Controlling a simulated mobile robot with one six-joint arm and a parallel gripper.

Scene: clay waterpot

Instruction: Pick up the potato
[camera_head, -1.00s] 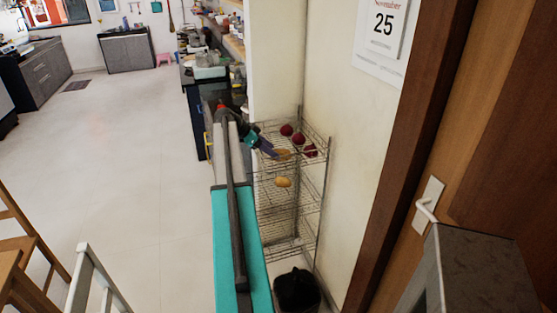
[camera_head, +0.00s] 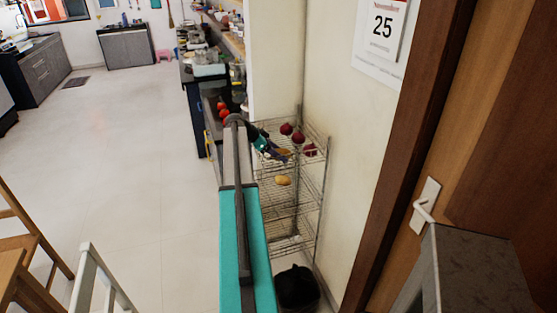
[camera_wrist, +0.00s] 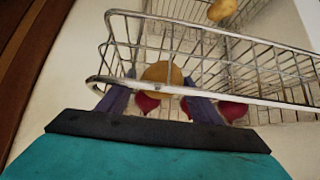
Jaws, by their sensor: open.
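A yellow-brown potato (camera_wrist: 162,73) is in the upper basket of a wire rack, seen in the wrist view between the two fingers of my gripper (camera_wrist: 159,84). The fingers stand apart on either side of it; I cannot tell whether they touch it. In the head view my gripper (camera_head: 279,155) is at the upper basket and mostly covers this potato. A second potato (camera_head: 283,180) lies on the tier below, also at the top of the wrist view (camera_wrist: 222,10).
Dark red onions (camera_head: 298,137) lie in the upper basket; some show behind my fingers in the wrist view (camera_wrist: 232,111). The basket's wire rim (camera_wrist: 200,90) crosses by my gripper. A wall (camera_head: 350,150) stands right of the rack, a black bin (camera_head: 297,288) below.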

